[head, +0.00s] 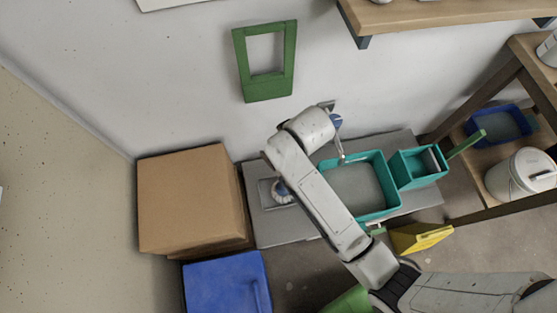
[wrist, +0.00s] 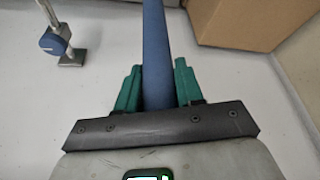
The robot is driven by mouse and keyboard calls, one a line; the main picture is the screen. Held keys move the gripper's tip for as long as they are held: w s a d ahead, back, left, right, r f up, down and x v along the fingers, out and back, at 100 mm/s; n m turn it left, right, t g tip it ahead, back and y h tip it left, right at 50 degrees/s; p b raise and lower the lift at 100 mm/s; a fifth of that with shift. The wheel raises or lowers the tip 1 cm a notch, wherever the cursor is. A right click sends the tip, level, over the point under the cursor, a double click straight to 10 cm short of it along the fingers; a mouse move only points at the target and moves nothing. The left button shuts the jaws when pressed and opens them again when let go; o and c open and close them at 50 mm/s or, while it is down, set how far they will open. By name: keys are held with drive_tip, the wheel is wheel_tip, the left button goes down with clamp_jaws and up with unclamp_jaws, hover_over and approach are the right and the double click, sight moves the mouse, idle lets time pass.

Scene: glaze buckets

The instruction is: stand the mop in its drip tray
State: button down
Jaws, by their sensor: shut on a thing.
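My gripper (wrist: 157,82) is shut on the blue mop handle, with a green finger on each side of it. The blue handle of the mop (wrist: 155,40) runs up from between the fingers in the wrist view. In the head view my arm hides the gripper and the handle. I cannot tell whether the mop head touches the tray floor.
A cardboard box (head: 188,200) stands left of the tray, with a blue bin (head: 227,284) in front. Teal tubs (head: 375,185) stand to the right, under a wall tap (wrist: 54,40). A yellow object (head: 420,238) lies in front. A green frame (head: 268,88) hangs on the wall.

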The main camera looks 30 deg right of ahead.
drive_tip(key=s+r+n+g+y+p, duration=0.2)
drive_tip(key=s+r+n+g+y, duration=0.15)
drive_tip(key=s+r+n, duration=0.8)
drive_tip(key=w+f+n+b, duration=0.2)
drive_tip(key=w+f, duration=1.1)
drive_tip(key=f, duration=0.1)
drive_tip(key=shift+w+a+f+y, duration=0.25)
drive_tip(key=shift+a+f+y, duration=0.1)
drive_tip(key=shift+a, duration=0.05)
drive_tip(key=shift+f+n+t, duration=0.1)
drive_tip(key=shift+n+t, duration=0.15)
drive_tip(key=c, duration=0.7)
unclamp_jaws()
